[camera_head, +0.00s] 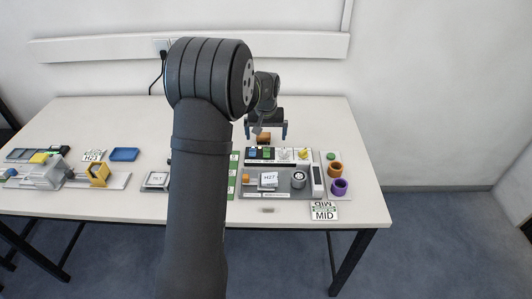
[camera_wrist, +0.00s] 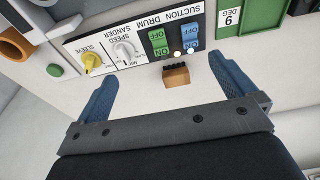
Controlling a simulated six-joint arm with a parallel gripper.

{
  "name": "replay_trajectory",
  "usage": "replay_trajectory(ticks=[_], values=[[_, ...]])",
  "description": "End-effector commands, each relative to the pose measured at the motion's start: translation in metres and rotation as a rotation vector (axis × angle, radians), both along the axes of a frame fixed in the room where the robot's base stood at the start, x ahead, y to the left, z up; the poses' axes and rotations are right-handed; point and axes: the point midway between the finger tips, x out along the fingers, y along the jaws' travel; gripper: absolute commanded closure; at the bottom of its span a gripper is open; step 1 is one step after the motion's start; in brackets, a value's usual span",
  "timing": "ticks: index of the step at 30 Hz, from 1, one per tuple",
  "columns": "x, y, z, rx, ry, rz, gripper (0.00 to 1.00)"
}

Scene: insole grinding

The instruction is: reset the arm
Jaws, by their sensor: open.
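My gripper (camera_head: 266,133) is open and hangs near the back of the sanding station on the table's right half. In the wrist view, its two blue fingers (camera_wrist: 167,82) are spread wide with nothing between them. A small brown block with a dark bristly top (camera_wrist: 176,76) lies on the table just ahead of the gap, apart from both fingers. In the head view it shows as a brown-orange shape (camera_head: 263,138) below the gripper. My arm covers the middle of the table in the head view.
The control panel (camera_wrist: 140,43) has a yellow sleeve knob, a speed knob and suction and drum switches. The grey station (camera_head: 250,190) holds an H27 card. Orange and purple rings (camera_head: 340,187) stand at the right. Trays and a yellow-fitted device (camera_head: 98,174) are at left. Table front is mostly clear.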

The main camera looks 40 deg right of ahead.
Motion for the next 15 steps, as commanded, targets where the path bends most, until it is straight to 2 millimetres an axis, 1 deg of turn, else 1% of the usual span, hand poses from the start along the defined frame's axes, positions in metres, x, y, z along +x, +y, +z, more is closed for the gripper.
replay_trajectory(ticks=[1,4,15], values=[[0.0005,-0.0004,-0.0042,0.001,0.001,0.0,0.0],[0.0012,-0.001,-0.0084,-0.001,-0.001,0.0,0.0],[0.0012,-0.0013,-0.0087,-0.001,-0.001,0.0,0.0]])
